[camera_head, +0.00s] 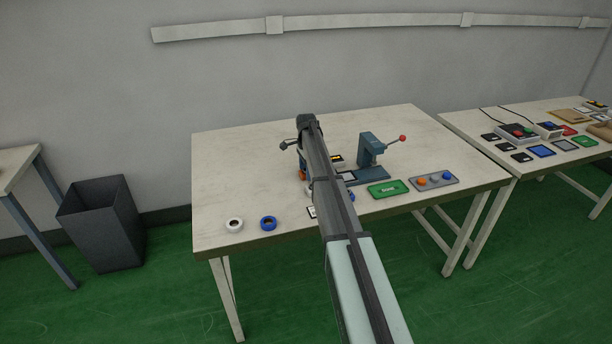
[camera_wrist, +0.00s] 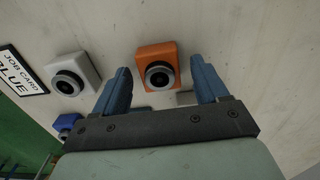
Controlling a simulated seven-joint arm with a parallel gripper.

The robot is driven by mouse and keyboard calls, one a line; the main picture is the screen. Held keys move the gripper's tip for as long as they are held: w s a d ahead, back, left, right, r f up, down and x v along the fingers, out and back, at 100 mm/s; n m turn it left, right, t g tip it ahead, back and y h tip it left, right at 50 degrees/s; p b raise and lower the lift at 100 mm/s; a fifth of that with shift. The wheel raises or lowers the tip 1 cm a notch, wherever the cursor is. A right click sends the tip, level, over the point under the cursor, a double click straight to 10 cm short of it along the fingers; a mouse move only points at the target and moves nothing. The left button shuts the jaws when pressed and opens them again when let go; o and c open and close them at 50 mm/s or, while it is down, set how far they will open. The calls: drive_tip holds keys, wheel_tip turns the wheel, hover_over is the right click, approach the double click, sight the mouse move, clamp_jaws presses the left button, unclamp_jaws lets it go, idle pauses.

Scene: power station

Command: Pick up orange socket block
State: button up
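The orange socket block (camera_wrist: 157,52) shows in the wrist view as a square orange block with a round dark-and-grey socket on its face. It lies on the pale tabletop. My gripper (camera_wrist: 160,66) is open, with one blue finger to the left of the block and one to the right. I see no contact, and how far the fingers are above the table is hard to tell. In the head view a bit of orange (camera_head: 302,175) shows beside my arm, which hides most of that spot.
In the wrist view a white socket block (camera_wrist: 72,72), a blue one (camera_wrist: 66,122) and a job card reading BLUE (camera_wrist: 22,72) lie to the left.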

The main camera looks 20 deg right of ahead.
drive_tip(key=c, duration=1.1)
drive_tip(key=shift+o, duration=0.2)
drive_tip(key=shift+r, duration=0.3)
wheel_tip(320, 180, up, 9)
drive_tip(key=d, duration=0.1)
drive_tip(key=s+d, duration=0.3)
drive_tip(key=d, duration=0.3)
drive_tip(key=s+d, duration=0.4)
drive_tip(key=d, duration=0.3)
drive_tip(key=shift+d+f+m, duration=0.3)
drive_tip(key=shift+f, duration=0.05)
